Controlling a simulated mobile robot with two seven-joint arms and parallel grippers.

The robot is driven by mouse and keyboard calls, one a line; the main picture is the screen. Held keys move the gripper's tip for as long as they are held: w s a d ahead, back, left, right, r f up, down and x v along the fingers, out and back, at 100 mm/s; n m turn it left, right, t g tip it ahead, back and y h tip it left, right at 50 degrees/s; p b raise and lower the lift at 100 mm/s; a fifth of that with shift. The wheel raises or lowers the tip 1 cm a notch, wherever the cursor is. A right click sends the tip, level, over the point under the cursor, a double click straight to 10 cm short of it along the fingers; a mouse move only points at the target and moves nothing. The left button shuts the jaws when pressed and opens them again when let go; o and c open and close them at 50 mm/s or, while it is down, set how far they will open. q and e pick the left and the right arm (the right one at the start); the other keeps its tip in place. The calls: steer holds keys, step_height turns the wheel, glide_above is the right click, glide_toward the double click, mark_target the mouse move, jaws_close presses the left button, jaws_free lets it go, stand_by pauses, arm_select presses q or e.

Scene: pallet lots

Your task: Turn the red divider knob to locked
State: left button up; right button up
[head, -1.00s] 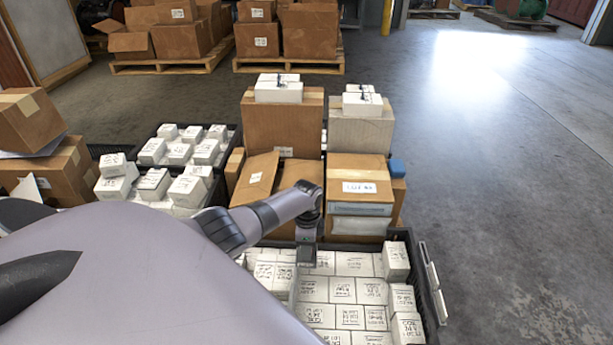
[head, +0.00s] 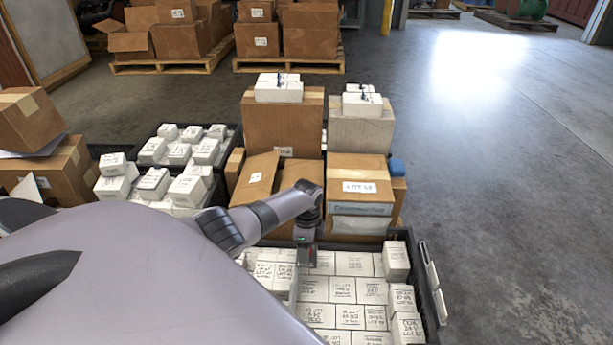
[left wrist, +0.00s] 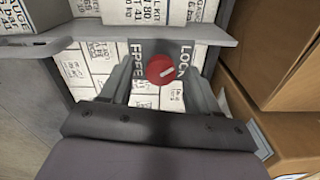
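The red divider knob (left wrist: 160,69) shows in the left wrist view on a dark plate, with FREE printed on its left and LOCK on its right. My left gripper (left wrist: 161,82) is open, one finger on each side of the knob. I cannot tell whether the fingers touch it. In the head view my left gripper (head: 306,256) points down over the far part of the crate of white boxes (head: 435,295); the knob is hidden there. My right gripper is not in view.
A grey divider bar (left wrist: 55,44) runs beside the knob plate. Brown cartons (head: 358,180) stand just beyond the gripper. Another black crate (head: 237,140) of white boxes lies to the left. The floor (head: 520,200) on the right is clear.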

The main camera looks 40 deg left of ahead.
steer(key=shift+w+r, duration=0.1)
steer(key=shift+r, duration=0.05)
arm_select(q)
steer(key=shift+r+p, duration=0.45)
steer(key=shift+r, duration=0.15)
step_height(320, 180, up, 5)
steer(key=p, duration=0.3)
steer(key=shift+f, duration=0.2)
steer(key=shift+r+p, duration=0.45)
steer(key=shift+r, duration=0.25)
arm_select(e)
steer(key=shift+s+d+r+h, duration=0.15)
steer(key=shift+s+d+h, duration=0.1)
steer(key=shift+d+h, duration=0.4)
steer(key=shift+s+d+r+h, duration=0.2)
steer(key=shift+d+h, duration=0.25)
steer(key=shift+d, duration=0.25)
